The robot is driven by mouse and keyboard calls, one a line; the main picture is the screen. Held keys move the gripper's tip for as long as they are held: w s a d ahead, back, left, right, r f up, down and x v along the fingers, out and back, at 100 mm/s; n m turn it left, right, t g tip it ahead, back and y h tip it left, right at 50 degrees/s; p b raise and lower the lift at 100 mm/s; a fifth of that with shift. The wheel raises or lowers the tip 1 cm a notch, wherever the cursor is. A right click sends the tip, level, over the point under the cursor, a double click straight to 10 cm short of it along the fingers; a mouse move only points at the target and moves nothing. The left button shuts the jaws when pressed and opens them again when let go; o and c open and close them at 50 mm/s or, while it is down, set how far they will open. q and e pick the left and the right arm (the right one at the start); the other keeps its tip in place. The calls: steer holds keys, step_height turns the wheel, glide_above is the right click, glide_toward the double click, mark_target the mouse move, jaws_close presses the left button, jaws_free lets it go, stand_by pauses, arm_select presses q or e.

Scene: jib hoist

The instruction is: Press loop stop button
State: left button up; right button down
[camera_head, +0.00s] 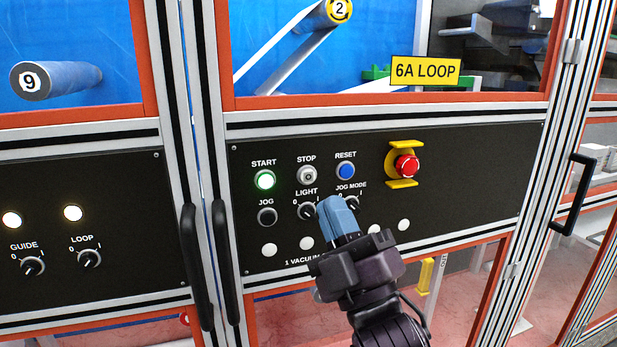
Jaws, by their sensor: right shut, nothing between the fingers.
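The stop button (307,176) is a small grey-white round button under the STOP label, on the black panel (480,165) below the yellow "6A LOOP" sign (425,71). The green-lit start button (265,180) is to its left and the blue reset button (346,171) to its right. My right gripper (333,204) is shut and empty, with blue fingertips pointing up at the panel. In the picture the tips are below and slightly right of the stop button, over the area between the light and jog mode knobs. I cannot tell whether they touch the panel. My left gripper is not in view.
A red emergency button (407,166) with a yellow guard sits right of reset. The light knob (307,211) and black jog button (267,216) are below. Vertical black door handles (227,262) stand left of the gripper. Another panel (120,190) with knobs is at left.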

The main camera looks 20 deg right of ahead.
mark_target(308, 176)
steer(key=shift+w+a+b, duration=0.15)
steer(key=shift+w+b, duration=0.35)
steer(key=shift+w, duration=3.55)
steer(key=shift+w, duration=0.15)
steer(key=shift+w, duration=0.25)
